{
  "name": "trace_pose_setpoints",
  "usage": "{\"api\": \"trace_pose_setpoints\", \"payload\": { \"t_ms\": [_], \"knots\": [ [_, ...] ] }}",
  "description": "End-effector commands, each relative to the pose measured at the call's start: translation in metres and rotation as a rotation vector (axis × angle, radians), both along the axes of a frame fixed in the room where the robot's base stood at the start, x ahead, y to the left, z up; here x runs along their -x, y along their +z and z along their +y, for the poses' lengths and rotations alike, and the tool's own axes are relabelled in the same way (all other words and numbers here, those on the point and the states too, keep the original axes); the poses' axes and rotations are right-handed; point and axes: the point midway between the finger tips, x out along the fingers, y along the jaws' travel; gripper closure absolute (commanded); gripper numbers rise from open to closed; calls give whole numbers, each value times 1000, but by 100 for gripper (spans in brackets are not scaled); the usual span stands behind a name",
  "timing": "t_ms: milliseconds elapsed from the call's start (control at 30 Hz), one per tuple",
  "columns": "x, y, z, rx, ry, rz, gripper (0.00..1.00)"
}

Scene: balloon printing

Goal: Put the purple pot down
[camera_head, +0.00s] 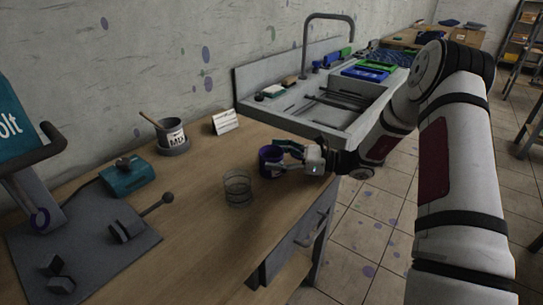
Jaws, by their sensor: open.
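The purple pot (270,161) stands upright on the wooden table (200,243), near its right end. My gripper (282,157) reaches in from the right, its fingers open around or beside the pot. Part of the pot's right side is hidden by the fingers. I cannot tell whether the fingers touch it.
A grey pot with a stick (172,135), a white card (226,122), a teal box (127,176) and a lever device (129,228) are further left. A sink (340,101) lies behind. The front middle of the table is clear.

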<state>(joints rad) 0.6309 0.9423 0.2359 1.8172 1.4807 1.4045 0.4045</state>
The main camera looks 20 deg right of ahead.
Motion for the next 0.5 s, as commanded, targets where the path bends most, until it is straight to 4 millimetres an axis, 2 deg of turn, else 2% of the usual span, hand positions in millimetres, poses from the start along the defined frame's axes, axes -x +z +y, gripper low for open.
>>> {"api": "trace_pose_setpoints", "payload": {
  "t_ms": [300, 500],
  "knots": [
    [29, -1, -59, 1, -4, 0, 23],
    [43, 0, -85, 0, -2, -1, 23]
  ]
}}
